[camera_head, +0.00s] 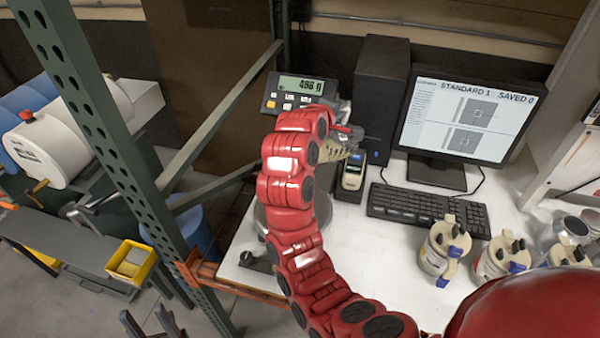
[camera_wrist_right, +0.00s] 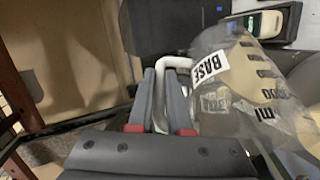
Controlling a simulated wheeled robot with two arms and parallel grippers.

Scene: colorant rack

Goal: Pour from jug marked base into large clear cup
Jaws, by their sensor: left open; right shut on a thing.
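The clear jug marked BASE (camera_wrist_right: 232,75) is held by its handle in my right gripper (camera_wrist_right: 165,75) and lies tilted in the right wrist view. Cream-coloured contents show through its wall. In the head view the jug (camera_head: 333,156) is mostly hidden behind my red right arm, above the weighing scale area. I cannot make out the large clear cup; my arm covers much of that spot. My left gripper (camera_head: 143,314) is open and empty at the bottom left edge of the head view, far from the jug.
The scale's display (camera_head: 300,88) stands behind my right arm, and a round metal plate (camera_head: 262,220) shows beside it. A handheld device (camera_head: 352,175), keyboard (camera_head: 425,208) and monitor (camera_head: 462,120) are to the right. Several lidded cans (camera_head: 440,250) stand at front right. A green rack post (camera_head: 110,150) rises at left.

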